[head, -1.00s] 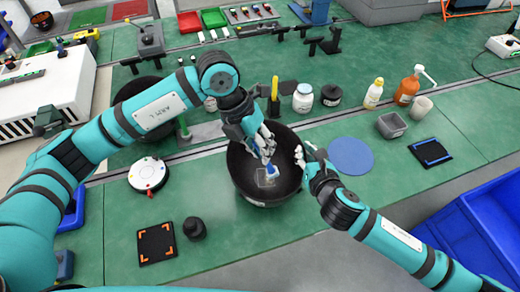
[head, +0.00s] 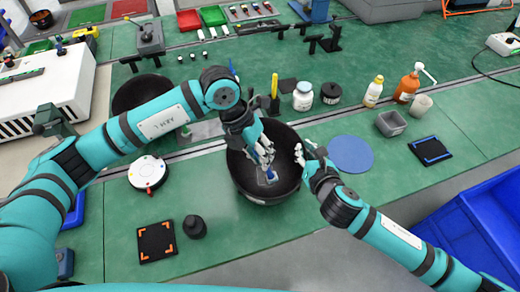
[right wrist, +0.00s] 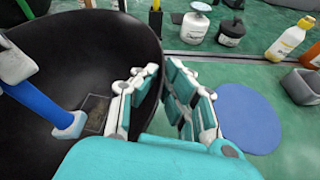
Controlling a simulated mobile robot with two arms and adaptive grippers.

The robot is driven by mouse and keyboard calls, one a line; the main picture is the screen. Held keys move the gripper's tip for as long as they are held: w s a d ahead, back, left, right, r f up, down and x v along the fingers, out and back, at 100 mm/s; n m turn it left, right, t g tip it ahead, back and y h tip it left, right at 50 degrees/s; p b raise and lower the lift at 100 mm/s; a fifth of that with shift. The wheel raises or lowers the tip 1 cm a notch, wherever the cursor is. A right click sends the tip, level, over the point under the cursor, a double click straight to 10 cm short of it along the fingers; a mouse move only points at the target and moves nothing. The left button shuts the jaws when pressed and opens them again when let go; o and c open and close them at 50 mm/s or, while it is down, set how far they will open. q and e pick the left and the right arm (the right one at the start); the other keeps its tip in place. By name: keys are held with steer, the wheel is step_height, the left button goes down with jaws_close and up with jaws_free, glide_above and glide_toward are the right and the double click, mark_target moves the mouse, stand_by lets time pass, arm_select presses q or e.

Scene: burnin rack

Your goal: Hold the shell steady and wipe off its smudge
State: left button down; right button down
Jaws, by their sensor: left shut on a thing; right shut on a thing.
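The shell is a deep black bowl (head: 243,182) at the middle of the green table, and it fills the left of the right wrist view (right wrist: 75,45). A greyish, squarish smudge (right wrist: 97,112) shows on its inner wall. My left gripper (head: 264,154) is over the bowl, shut on a blue-handled wiping tool (right wrist: 38,102) with a white tip. The tip is down inside the bowl, beside the smudge; I cannot tell whether it touches the wall. My right gripper (head: 302,155) is shut on the bowl's right rim, with fingers on both sides (right wrist: 160,80).
A flat blue disc (head: 351,155) lies right of the bowl. White and black jars (head: 303,97), bottles (head: 373,92) and a grey container (head: 391,124) stand behind. A round white device (head: 148,174), a black knob (head: 195,227) and an orange-cornered pad (head: 156,242) lie left.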

arm_select(q)
steer(key=shift+f, duration=1.6)
steer(key=shift+w+a+f, duration=0.6)
steer(key=shift+w+a, duration=0.1)
steer(key=shift+w, duration=3.45)
steer(key=s, duration=0.2)
steer(key=s+d+r, duration=0.1)
steer(key=s, duration=0.2)
steer(key=s+r, duration=0.1)
steer(key=s, duration=0.2)
steer(key=shift+s+d+r, duration=0.15)
steer(key=shift+d, duration=0.05)
steer(key=shift+r, duration=2.95)
steer(key=shift+f, duration=0.15)
